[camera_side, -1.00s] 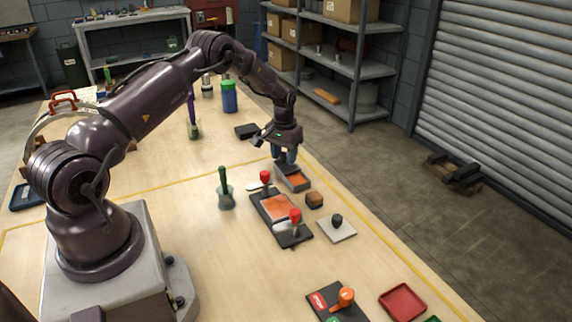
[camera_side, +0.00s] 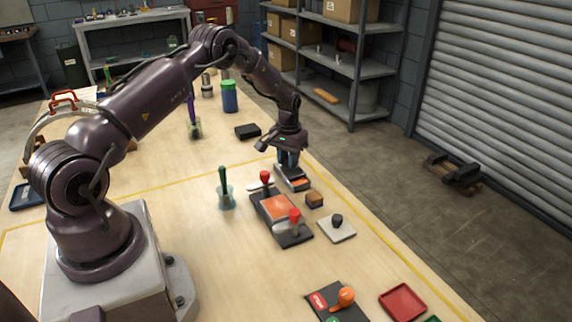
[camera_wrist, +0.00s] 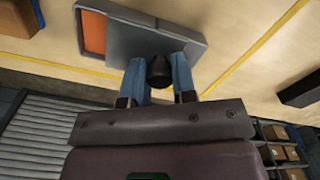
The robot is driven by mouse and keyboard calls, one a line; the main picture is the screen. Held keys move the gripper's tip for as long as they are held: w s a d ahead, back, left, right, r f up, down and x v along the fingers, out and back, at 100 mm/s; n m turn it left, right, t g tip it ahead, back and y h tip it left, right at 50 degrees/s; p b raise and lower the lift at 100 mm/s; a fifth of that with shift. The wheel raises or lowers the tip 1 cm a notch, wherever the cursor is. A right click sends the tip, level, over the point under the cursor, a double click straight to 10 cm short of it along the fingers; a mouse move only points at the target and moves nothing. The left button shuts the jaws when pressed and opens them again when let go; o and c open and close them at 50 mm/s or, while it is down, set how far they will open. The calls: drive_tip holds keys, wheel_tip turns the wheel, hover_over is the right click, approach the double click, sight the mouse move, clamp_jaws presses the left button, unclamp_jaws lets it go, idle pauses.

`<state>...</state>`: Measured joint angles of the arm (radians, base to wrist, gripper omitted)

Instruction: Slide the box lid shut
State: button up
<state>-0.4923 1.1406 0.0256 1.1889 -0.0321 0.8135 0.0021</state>
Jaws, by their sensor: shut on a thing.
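The small dark grey box (camera_side: 304,188) stands on the table near its right edge. Its grey lid (camera_wrist: 130,40) covers most of it, and a strip of orange interior (camera_wrist: 93,33) shows at one end in the wrist view. The same orange strip shows at the near end in the side view. My gripper (camera_wrist: 160,80) is shut on the lid's black knob (camera_wrist: 159,68), with one blue finger on each side. In the side view, my gripper (camera_side: 289,161) points down over the far part of the box and hides the knob.
A dark fixture with red-handled clamps (camera_side: 281,217) stands just nearer than the box. A brown block (camera_side: 314,200) and a pale plate with a black knob (camera_side: 337,228) are close by. A black block (camera_side: 247,131) lies behind. A green-handled tool in a cup (camera_side: 225,190) stands left.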

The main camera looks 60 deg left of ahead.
sight(294, 172)
drive_tip(key=shift+d, duration=1.65)
drive_tip(key=o, duration=0.6)
drive_tip(key=shift+r, duration=3.5)
